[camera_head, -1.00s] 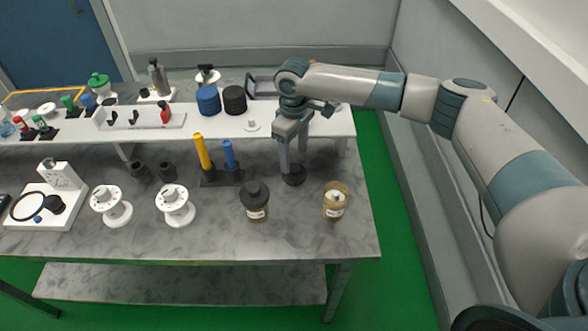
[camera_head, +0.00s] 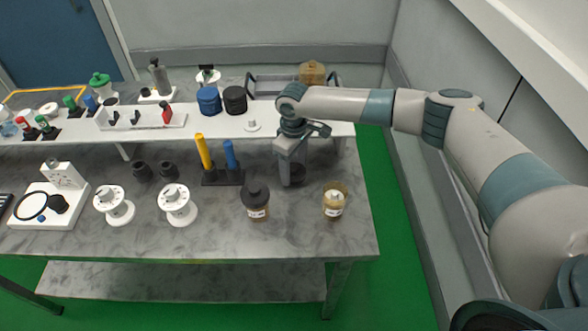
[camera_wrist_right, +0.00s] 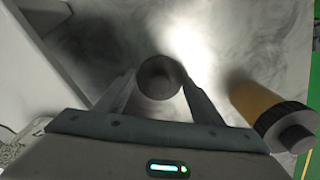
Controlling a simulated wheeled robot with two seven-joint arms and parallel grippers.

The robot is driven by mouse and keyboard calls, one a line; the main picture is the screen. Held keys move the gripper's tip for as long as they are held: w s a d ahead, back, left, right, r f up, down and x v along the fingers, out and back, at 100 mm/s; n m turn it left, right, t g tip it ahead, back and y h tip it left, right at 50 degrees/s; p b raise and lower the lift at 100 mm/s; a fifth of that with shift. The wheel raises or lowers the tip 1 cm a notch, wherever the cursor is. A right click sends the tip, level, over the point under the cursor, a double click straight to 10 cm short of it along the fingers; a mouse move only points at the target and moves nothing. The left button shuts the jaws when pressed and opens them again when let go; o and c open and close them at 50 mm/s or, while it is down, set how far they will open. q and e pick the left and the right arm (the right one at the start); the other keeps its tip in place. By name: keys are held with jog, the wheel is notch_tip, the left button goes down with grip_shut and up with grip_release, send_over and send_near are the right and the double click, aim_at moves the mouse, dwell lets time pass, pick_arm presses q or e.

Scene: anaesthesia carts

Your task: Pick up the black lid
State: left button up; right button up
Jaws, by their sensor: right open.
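The black lid (camera_head: 298,175) lies on the grey table, partly hidden behind my right gripper's finger. In the right wrist view the lid (camera_wrist_right: 159,77) is a dark round piece between the two fingertips. My right gripper (camera_head: 288,181) points down at it, fingers apart on either side. I cannot tell whether they touch it. An amber jar with a black lid on (camera_head: 256,200) stands to the left and also shows in the right wrist view (camera_wrist_right: 268,112). An open amber jar (camera_head: 335,201) stands to the right. My left gripper is not in view.
A white raised shelf (camera_head: 225,128) runs behind the lid and carries blue and black round pieces. A stand with yellow and blue posts (camera_head: 222,176) is left of the gripper. White spools (camera_head: 178,205) stand farther left.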

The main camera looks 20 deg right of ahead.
aim_at(294, 167)
dwell(0.4)
jog(key=c, duration=0.7)
jog(key=shift+o, duration=0.2)
